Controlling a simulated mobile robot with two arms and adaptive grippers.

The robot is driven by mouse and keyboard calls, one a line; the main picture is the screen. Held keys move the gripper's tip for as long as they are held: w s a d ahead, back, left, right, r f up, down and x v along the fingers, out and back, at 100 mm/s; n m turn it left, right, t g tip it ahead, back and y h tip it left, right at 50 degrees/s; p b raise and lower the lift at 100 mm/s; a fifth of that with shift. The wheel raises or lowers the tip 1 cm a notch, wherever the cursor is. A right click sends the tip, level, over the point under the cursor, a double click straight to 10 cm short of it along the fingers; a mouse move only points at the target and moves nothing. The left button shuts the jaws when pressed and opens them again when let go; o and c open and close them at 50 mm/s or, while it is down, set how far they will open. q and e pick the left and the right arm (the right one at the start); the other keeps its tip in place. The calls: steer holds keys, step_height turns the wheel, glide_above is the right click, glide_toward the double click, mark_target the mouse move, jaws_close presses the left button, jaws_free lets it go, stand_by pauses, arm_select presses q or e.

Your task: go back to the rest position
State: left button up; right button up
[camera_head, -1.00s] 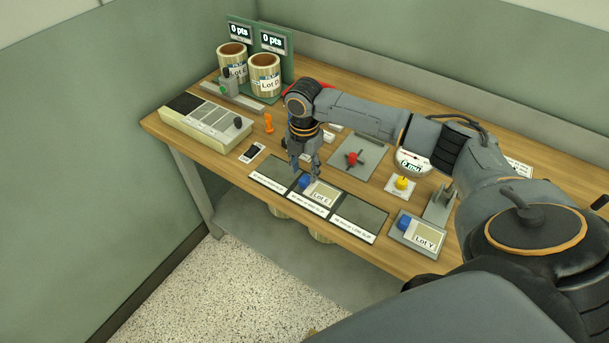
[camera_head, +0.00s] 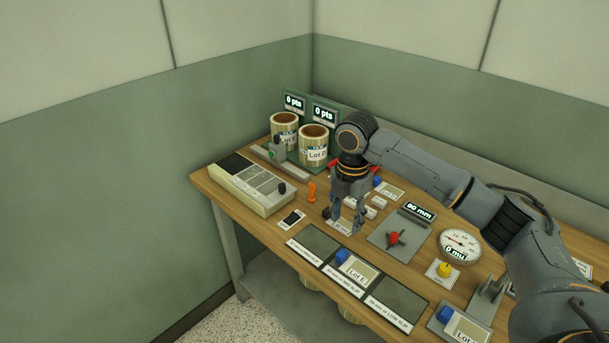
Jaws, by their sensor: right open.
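My right gripper (camera_head: 345,222) points down over the wooden bench (camera_head: 270,224), behind the row of dark mats. Its fingers are spread and I see nothing held between them. My right arm comes in from the right side. My left gripper is not in view. A card marked Lot E with a blue knob (camera_head: 356,270) lies on the middle mat, apart from the gripper. The gripper and forearm hide part of the bench behind them.

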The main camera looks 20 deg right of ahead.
steer(key=s+a+f+m, duration=0.2)
steer(key=s+a+f, duration=0.3)
steer(key=a+f, duration=0.5)
steer(key=s+a+f+m+t+y, duration=0.1)
steer(key=s+a+f+m+t, duration=0.1)
steer(key=s+a+f+m, duration=0.25)
steer(key=s+a+f+m+t+y, duration=0.1)
steer(key=s+a+m, duration=0.2)
steer(key=s+m, duration=0.4)
steer(key=s+d+m+h, duration=0.2)
steer(key=s+d+m, duration=0.45)
steer(key=s, duration=0.35)
step_height(320, 180, down, 25)
steer(key=a, duration=0.1)
steer(key=s+d+f+g, duration=0.2)
steer(key=s+d+f, duration=0.1)
steer(key=s+f, duration=1.4)
steer(key=shift+s+f+b, duration=0.35)
steer(key=shift+b, duration=0.1)
